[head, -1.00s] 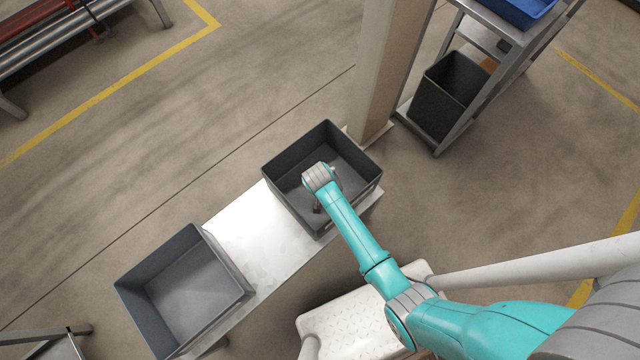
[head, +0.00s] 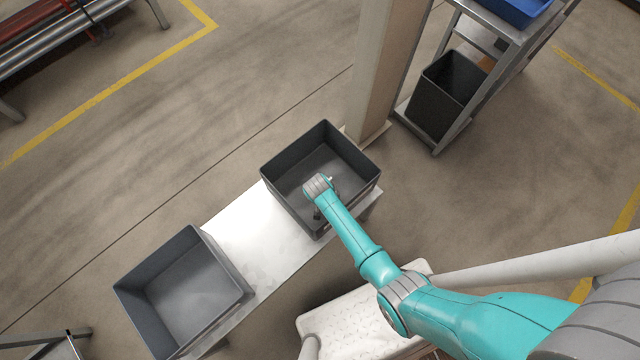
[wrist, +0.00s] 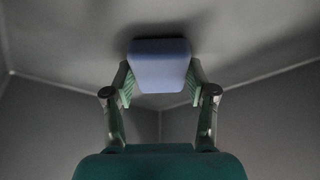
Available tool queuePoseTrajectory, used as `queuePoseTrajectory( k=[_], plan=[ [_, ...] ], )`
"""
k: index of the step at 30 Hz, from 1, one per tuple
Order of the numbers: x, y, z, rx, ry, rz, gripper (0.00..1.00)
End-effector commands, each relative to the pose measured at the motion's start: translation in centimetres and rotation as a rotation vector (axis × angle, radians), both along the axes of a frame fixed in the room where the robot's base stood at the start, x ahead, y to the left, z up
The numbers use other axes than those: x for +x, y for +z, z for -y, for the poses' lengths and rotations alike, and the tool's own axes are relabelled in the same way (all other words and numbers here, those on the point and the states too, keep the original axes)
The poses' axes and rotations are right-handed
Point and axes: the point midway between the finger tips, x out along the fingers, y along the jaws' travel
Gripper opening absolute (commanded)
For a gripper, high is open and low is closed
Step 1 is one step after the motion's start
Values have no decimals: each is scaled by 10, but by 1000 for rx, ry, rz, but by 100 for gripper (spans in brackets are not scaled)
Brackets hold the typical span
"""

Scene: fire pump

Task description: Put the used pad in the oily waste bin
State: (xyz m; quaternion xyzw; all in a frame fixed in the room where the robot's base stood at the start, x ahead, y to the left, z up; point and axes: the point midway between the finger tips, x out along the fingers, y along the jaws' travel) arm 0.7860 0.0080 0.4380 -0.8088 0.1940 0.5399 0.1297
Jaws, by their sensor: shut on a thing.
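My gripper (wrist: 160,88) is shut on a blue-violet pad (wrist: 160,62), held between its two fingertips in the wrist view. Grey walls and a grey floor surround it there. In the head view my gripper (head: 319,212) reaches down inside the dark grey open bin (head: 283,203) at the far end of the white bench; my wrist hides the pad. Whether the pad touches the bin floor cannot be told. A second grey open bin (head: 140,320) stands at the near left end, empty. No label is readable on either bin.
The white bench top (head: 250,235) is bare between the two bins. A beige column (head: 385,75) stands just behind the far bin. A metal rack (head: 500,60) at upper right holds a black bin (head: 448,95) and a blue tray (head: 520,8). Open floor lies left.

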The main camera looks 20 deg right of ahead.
Motion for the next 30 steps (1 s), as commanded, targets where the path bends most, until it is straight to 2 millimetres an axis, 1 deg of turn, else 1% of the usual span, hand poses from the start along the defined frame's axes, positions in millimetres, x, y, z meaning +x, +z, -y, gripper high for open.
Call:
queuePoseTrajectory(
  k=[1,2,3,4,5,14,19,23,30],
  plan=[
    [0,-1,0,0,0,0,18],
    [0,-2,0,0,0,0,59],
    [0,-1,0,0,0,0,69],
    [0,-1,0,0,0,0,76],
    [0,-1,0,0,0,0,81],
    [0,-1,0,0,0,0,81],
    [-2,6,-1,0,0,0,81],
    [-7,20,-4,0,0,2,81],
    [-21,58,-11,0,1,2,81]
  ],
)
